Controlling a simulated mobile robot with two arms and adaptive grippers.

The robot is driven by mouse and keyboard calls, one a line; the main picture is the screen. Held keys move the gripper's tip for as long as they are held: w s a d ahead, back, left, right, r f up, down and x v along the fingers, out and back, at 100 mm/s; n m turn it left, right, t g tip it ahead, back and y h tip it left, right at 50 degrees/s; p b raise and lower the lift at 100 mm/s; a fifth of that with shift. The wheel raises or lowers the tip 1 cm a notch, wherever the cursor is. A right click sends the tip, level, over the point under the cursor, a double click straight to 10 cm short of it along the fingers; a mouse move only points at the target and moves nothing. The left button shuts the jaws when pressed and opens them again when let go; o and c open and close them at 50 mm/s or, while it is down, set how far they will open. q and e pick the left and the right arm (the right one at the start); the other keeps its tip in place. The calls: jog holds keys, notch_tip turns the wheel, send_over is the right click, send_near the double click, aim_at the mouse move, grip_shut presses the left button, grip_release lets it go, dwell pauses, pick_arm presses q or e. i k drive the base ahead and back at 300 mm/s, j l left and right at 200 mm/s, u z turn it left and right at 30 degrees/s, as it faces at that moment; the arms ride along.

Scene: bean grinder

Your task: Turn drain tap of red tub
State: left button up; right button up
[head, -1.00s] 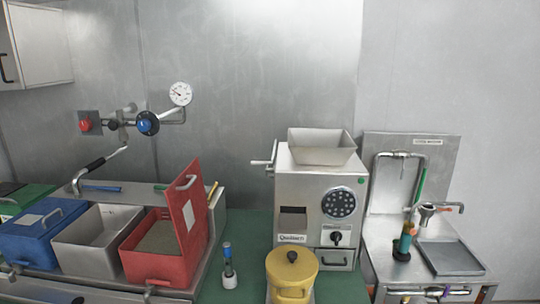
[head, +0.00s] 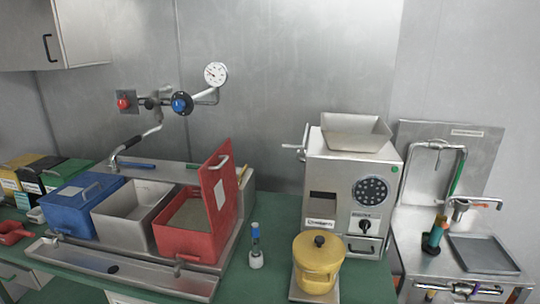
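The red tub (head: 187,243) stands in the sink unit at the left, to the right of a grey tub. Its red lid (head: 218,196) is raised upright on its right side, and the tub holds a grey-brown content. A small drain tap (head: 180,266) sticks out low on the tub's front, above a long metal trough. The tap is small, and its handle position cannot be told. Neither of my grippers is in view.
A blue tub (head: 80,206) and grey tub (head: 124,226) stand left of the red one. The metal trough (head: 120,270) runs along the front. A small bottle (head: 256,259), yellow pot (head: 318,279) and grinder (head: 335,170) stand to the right.

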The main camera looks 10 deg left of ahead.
aim_at(191, 257)
jog(key=i+j+u, duration=0.35)
jog(key=i+j, duration=0.55)
jog(key=j, duration=0.1)
